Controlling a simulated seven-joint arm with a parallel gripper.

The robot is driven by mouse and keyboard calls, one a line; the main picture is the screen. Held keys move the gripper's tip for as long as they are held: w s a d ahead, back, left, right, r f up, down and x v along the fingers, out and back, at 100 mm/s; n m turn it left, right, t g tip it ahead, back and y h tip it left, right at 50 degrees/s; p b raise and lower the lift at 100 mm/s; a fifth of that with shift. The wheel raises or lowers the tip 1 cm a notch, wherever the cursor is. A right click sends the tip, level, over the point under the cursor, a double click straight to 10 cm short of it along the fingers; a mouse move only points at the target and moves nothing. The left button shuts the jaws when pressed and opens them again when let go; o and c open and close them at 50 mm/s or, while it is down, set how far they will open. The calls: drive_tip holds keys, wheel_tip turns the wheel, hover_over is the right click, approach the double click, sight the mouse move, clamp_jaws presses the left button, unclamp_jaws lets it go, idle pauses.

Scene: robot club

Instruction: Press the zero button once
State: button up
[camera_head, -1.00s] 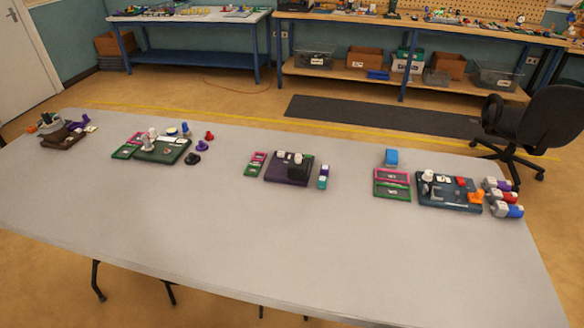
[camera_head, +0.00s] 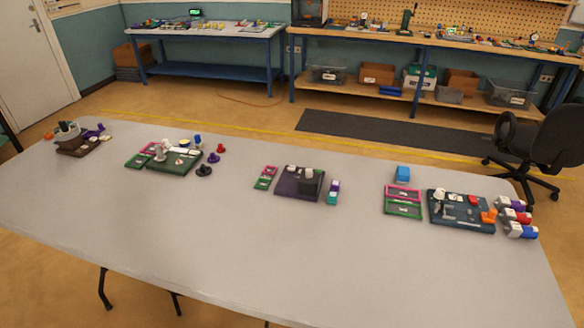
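My gripper is not in view. No button marked zero can be made out; any labels are too small to read. Several small stations stand on the long grey table (camera_head: 240,250). From left to right they are a brown base with a dark cup-like part (camera_head: 75,146), a dark green board with white and dark parts (camera_head: 175,163), a dark purple base with a black block and a white top (camera_head: 298,184), and a dark blue board (camera_head: 462,214) with white, red and orange parts.
Pink and green frames lie left of several boards, such as the green one (camera_head: 403,209). An office chair (camera_head: 540,150) is beyond the right edge. The table's front is clear.

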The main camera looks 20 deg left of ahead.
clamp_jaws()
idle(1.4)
